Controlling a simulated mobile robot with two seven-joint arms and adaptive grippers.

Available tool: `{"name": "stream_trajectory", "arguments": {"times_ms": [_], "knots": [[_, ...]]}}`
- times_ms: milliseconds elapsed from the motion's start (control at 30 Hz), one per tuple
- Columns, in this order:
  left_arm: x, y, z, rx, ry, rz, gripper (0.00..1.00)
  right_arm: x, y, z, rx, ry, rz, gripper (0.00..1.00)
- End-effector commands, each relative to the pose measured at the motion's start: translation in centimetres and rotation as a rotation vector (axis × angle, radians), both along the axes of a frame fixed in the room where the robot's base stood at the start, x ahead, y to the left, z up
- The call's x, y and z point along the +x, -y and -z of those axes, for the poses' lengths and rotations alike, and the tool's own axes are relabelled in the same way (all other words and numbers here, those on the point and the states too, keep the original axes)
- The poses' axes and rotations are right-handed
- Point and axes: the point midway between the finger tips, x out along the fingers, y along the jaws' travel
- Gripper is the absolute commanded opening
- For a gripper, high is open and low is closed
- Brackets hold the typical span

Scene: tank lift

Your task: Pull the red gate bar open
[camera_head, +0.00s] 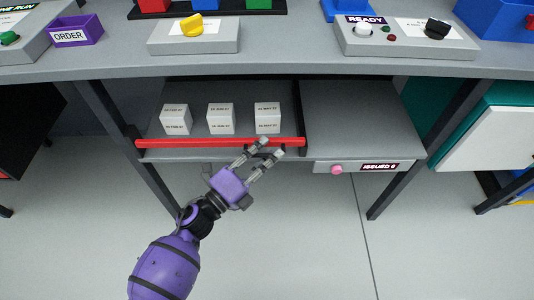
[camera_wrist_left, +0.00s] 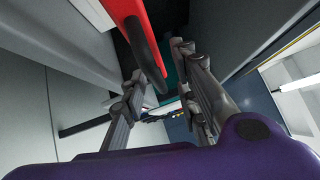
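The red gate bar (camera_head: 220,142) runs across the front of the left shelf bay below the counter, in front of three white labelled blocks (camera_head: 220,119). My left gripper (camera_head: 271,147) is at the right part of the bar, with its two fingers apart. In the left wrist view the red bar (camera_wrist_left: 129,17) comes in from the top, and a dark rounded piece along it (camera_wrist_left: 146,50) reaches toward the space between the open fingers (camera_wrist_left: 158,65). I cannot tell whether a finger touches the bar. My right gripper is not in view.
Right of the bay is a grey drawer-like unit (camera_head: 362,125) with a pink knob (camera_head: 337,169) and an "ISSUED 0" label (camera_head: 381,167). The counter edge (camera_head: 290,72) overhangs the shelf. Table legs stand on both sides; the floor in front is clear.

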Motion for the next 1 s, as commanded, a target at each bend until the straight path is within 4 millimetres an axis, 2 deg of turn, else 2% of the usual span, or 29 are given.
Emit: {"name": "stream_trajectory", "arguments": {"times_ms": [100, 300, 500, 533, 1000], "knots": [[0.2, 0.2, 0.0, 0.001, -0.001, 0.0, 0.28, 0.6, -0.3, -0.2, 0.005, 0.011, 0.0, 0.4], [0.3, 0.2, 0.0, 0.001, -0.001, -0.001, 0.28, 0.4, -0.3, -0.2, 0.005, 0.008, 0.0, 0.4], [0.3, 0.2, 0.0, 0.0, -0.001, -0.001, 0.02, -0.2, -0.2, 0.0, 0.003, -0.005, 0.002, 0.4], [0.3, 0.2, 0.0, 0.0, -0.001, -0.001, 0.0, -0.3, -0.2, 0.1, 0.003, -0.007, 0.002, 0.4], [-0.2, 0.1, 0.0, 0.002, -0.003, 0.01, 0.0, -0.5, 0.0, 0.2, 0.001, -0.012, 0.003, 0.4]]}}
